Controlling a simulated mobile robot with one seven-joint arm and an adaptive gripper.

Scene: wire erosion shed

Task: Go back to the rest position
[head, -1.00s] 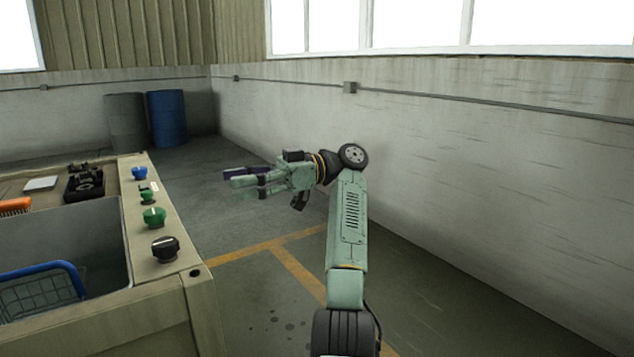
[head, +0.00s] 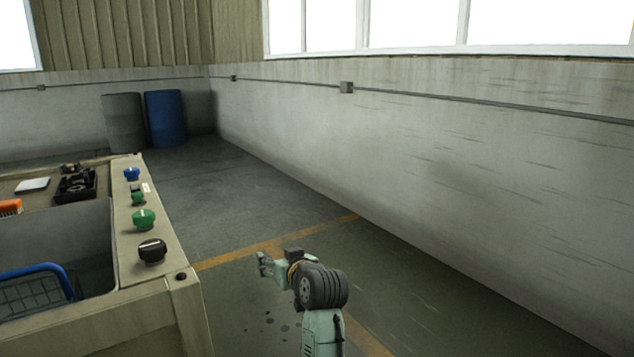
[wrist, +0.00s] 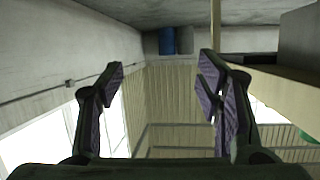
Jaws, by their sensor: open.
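My gripper (head: 266,264) is low in the head view, over the floor to the right of the machine. It is partly hidden behind my own wrist. In the wrist view my gripper (wrist: 161,85) shows its two fingers wide apart with purple pads and nothing between them. No object is held.
The machine (head: 128,230) with a sunken tank stands at the left, with blue, green and black knobs on its edge. A blue basket (head: 40,285) sits in the tank. A grey drum (head: 124,122) and a blue drum (head: 166,118) stand far back. A wall runs along the right.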

